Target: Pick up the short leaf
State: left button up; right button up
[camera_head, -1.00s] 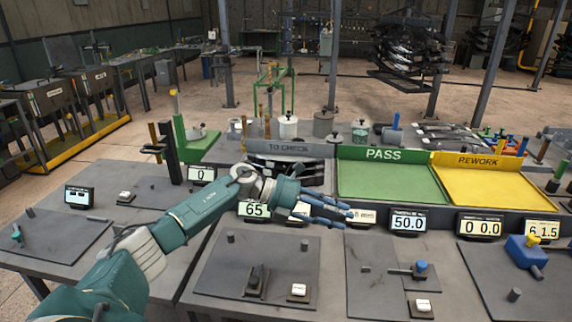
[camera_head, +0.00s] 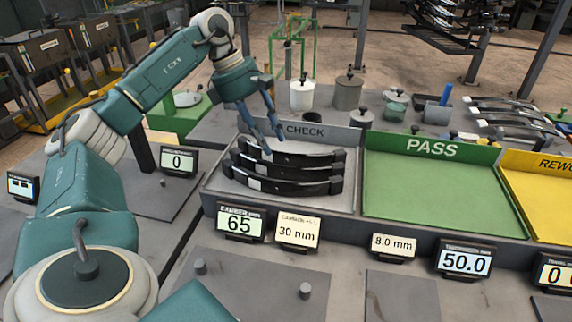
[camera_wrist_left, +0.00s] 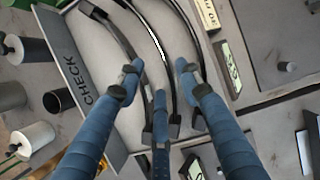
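Three dark curved leaves lie side by side in the grey TO CHECK tray (camera_head: 330,206): a back leaf (camera_head: 318,157), a middle leaf (camera_head: 300,172) and a front leaf (camera_head: 300,189). I cannot tell by length which one is the short leaf. My left gripper (camera_head: 268,146) points down over the left half of the tray, by the back leaves. In the left wrist view the left gripper (camera_wrist_left: 158,82) has its blue fingers spread, with leaves passing under and between them. Nothing is visibly held. My right gripper is not in view.
The empty green PASS tray (camera_head: 430,195) is right of the tray, and the yellow REWORK tray (camera_head: 545,190) is beyond it. Canisters (camera_head: 302,95) stand behind the tray.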

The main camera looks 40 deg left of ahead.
aim_at(288, 179)
pick_arm(q)
jog(key=shift+d+f, duration=0.3)
jog(key=shift+f, duration=0.2)
jog(key=shift+d+f, duration=0.25)
jog(key=shift+f, duration=0.25)
jog(key=shift+p+x, duration=0.4)
jog(key=shift+x, duration=2.75)
jog(key=shift+w+r, duration=0.1)
jog(key=shift+w, duration=0.05)
grip_shut()
jog(key=shift+w+a+r, duration=0.1)
jog(key=shift+w, duration=0.05)
